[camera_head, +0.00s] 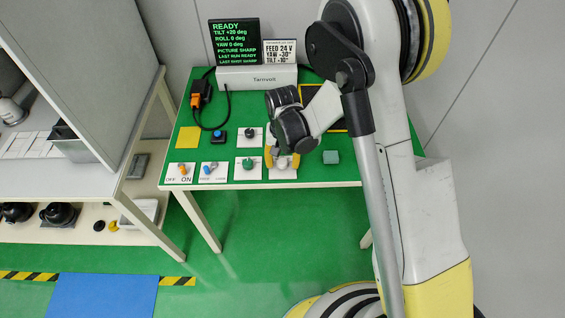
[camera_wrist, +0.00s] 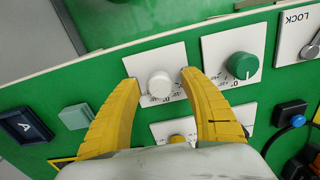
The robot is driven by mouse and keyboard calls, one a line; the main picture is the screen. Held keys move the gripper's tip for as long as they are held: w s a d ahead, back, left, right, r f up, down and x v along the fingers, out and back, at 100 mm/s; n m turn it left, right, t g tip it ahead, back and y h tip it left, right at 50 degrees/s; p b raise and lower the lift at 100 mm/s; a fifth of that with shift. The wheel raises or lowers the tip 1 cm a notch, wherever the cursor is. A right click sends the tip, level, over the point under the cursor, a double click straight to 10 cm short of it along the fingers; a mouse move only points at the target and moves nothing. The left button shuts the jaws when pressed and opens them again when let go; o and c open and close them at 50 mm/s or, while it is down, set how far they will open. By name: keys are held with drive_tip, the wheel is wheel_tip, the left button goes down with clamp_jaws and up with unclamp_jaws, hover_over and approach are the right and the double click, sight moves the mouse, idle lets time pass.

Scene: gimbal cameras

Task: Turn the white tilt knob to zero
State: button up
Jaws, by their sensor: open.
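The white tilt knob (camera_wrist: 160,84) sits on a white scale plate (camera_wrist: 142,62) in the wrist view. My gripper (camera_wrist: 159,77) is open, its yellow fingers on either side of the knob with small gaps showing. I cannot tell whether the tips touch the plate. In the head view the white knob (camera_head: 282,164) is partly hidden by my gripper (camera_head: 281,158) at the bench's front edge. The display (camera_head: 235,41) reads READY, TILT +20 deg, ROLL 0 deg, YAW 0 deg. The knob's pointer mark is not clear.
A green knob (camera_head: 248,163) is just left of the white one, and a black knob (camera_head: 250,132) is behind. Orange (camera_head: 183,169) and blue (camera_head: 209,169) switches stand farther left. A teal block (camera_head: 331,157) lies to the right. The Tarnvolt box (camera_head: 257,78) stands at the back.

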clamp_jaws()
